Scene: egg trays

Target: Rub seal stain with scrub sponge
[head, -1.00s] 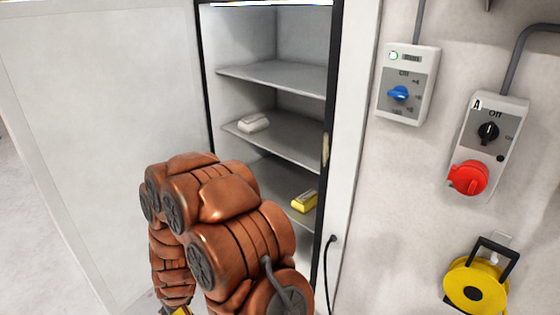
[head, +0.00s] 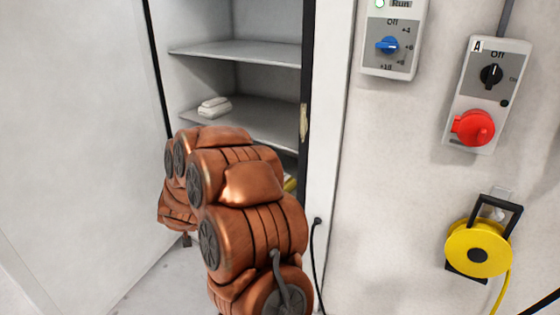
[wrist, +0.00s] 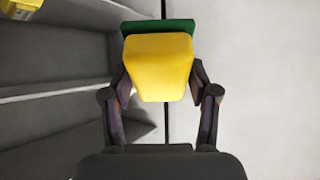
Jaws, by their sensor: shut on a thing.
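The scrub sponge (wrist: 160,68), yellow with a green pad at its far end, is held between the two fingers of my gripper (wrist: 160,85) in the wrist view. The seal stain (head: 303,122) is a tan patch on the dark seal along the right edge of the cabinet opening in the head view. The sponge is apart from it. The stain cannot be made out in the wrist view. My arm hides most of my gripper and the sponge in the head view.
The open cabinet has grey shelves (head: 240,52) with a whitish block (head: 214,107) on one. A yellow block (head: 290,184) lower down is mostly behind my arm; a yellow item (wrist: 20,8) shows top left in the wrist view. Switch boxes (head: 480,95) and a yellow cable reel (head: 478,248) hang right.

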